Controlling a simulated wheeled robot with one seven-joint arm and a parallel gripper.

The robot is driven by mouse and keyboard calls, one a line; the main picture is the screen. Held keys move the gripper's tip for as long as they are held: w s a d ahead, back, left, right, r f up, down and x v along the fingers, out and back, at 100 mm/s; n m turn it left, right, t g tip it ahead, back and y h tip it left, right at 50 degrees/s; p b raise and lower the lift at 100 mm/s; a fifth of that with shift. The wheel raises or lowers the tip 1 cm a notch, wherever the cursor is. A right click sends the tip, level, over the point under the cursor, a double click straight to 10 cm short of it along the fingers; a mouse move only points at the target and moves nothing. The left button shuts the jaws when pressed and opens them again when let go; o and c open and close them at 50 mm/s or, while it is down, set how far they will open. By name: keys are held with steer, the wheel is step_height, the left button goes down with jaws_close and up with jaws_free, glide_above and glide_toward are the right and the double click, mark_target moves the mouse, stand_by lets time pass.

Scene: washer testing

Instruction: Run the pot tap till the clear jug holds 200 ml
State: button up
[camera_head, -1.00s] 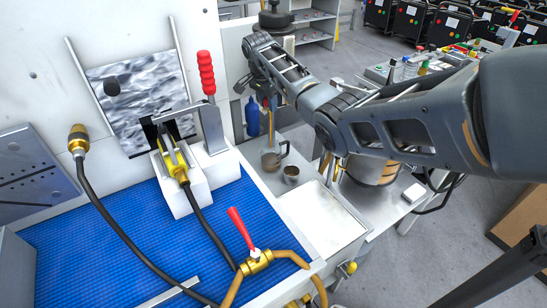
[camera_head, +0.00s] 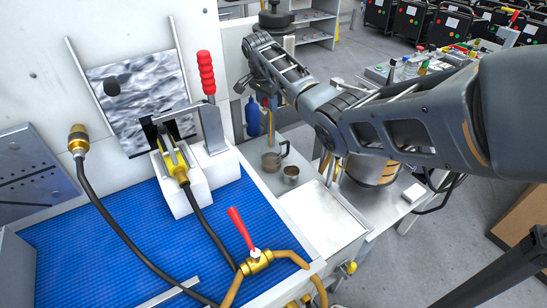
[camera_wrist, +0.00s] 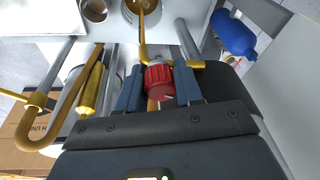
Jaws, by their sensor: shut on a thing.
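In the wrist view, my gripper (camera_wrist: 158,84) has its two blue fingers closed on either side of a red ribbed tap knob (camera_wrist: 158,78). A thin brass spout (camera_wrist: 143,42) runs from beside the knob toward the jug (camera_wrist: 141,5), which is cut off by the top edge. The jug, with a side handle, also shows in the head view (camera_head: 271,161), upright on the bench. Its water level and graduations are too small to read, and I cannot tell whether water is running.
A small metal cup (camera_head: 291,174) stands right beside the jug. A blue bottle (camera_head: 252,117) stands behind them. A pale tray (camera_head: 318,222) lies in front. A blue mat (camera_head: 95,245) with a red-handled valve (camera_head: 241,229) and hoses fills the left.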

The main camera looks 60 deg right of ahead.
steer(key=shift+a, duration=0.1)
steer(key=shift+n+p, duration=0.35)
steer(key=shift+n, duration=0.15)
steer(key=shift+f+n, duration=0.15)
steer(key=shift+n, duration=0.35)
steer(key=shift+n+t, duration=0.5)
steer(key=shift+n, duration=0.5)
steer(key=shift+n, duration=1)
steer(key=o, duration=1.2)
steer(key=shift+o, duration=0.2)
steer(key=shift+r, duration=0.2)
